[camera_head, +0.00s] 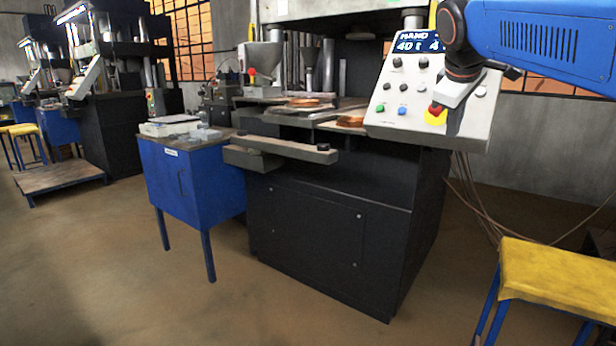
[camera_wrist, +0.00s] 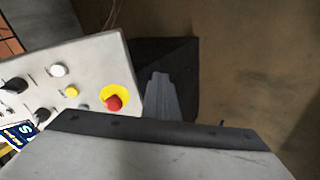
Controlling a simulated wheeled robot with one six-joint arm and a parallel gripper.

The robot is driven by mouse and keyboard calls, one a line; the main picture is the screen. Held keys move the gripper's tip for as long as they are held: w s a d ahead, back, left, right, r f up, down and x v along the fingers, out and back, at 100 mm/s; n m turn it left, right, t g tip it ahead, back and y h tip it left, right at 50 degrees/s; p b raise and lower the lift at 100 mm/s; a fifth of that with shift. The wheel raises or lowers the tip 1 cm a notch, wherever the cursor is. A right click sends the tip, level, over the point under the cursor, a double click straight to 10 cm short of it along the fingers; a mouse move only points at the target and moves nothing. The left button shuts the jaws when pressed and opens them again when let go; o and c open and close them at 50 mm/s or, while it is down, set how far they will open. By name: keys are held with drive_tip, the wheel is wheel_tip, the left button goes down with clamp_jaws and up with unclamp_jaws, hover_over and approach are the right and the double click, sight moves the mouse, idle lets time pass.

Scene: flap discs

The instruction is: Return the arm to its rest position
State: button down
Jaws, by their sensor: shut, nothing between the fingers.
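My gripper (camera_head: 454,124) hangs in front of the machine's sloping control panel (camera_head: 394,118), near its right part. Its fingers are shut and empty. My blue arm reaches in from the upper right. I cannot tell the exact depth between fingers and panel.
The black press (camera_head: 330,235) stands below the panel. A yellow-topped stool (camera_head: 556,278) is at the lower right, with cables (camera_head: 474,205) behind it. A blue cabinet (camera_head: 190,182) stands left of the press. The floor in front (camera_head: 120,280) is clear.

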drive_tip(key=s+a+f+m+g+y, duration=0.1)
drive_tip(key=s+a+f+m, duration=0.1)
drive_tip(key=s+f, duration=1.3)
drive_tip(key=s+a+f+m+g+y, duration=0.1)
drive_tip(key=s+f+m, duration=0.4)
drive_tip(key=s+f, duration=0.9)
wheel_tip(320, 180, down, 6)
drive_tip(key=shift+s+a+f+m+y, duration=0.2)
drive_tip(key=shift+s+a+m+y, duration=0.15)
drive_tip(key=shift+a+y, duration=0.35)
drive_tip(key=shift+d, duration=0.15)
